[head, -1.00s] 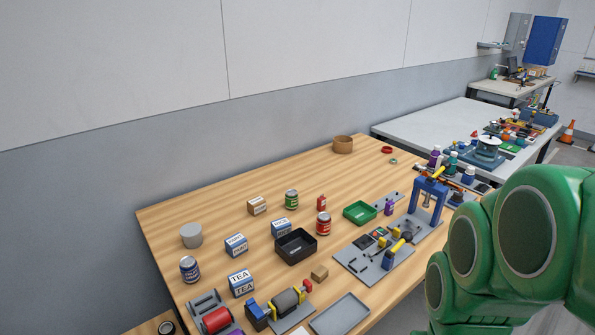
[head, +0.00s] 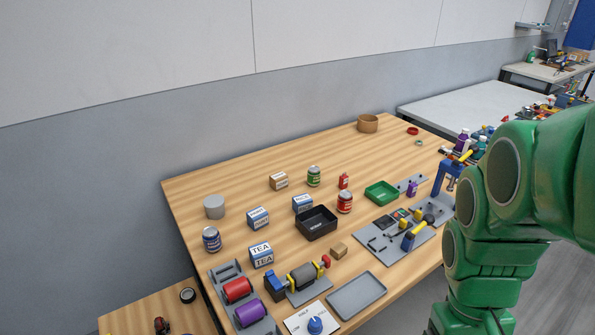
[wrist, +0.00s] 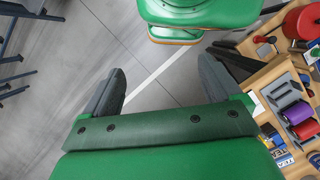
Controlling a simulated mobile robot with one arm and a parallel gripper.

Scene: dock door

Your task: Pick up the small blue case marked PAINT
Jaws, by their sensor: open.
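The small blue-and-white case marked PAINT (head: 258,218) stands on the wooden workbench (head: 205,185), left of the middle in the head view. A similar blue-and-white case (head: 302,203) stands behind it to the right; its label is too small to read surely. A larger blue-and-white case marked TEA (head: 262,255) stands in front of it. My gripper (wrist: 163,72) is open and empty in the wrist view, over bare floor to the side of the bench. The head view shows my green arm at the right, but not the gripper's fingers.
A grey cylinder (head: 214,206) and a blue jar (head: 211,240) stand left of the PAINT case. A black tray (head: 316,223) lies to its right. A brown box (head: 278,181), a green jar (head: 314,176) and a red jar (head: 345,201) stand nearby. Red and purple rollers (head: 237,289) are at the front.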

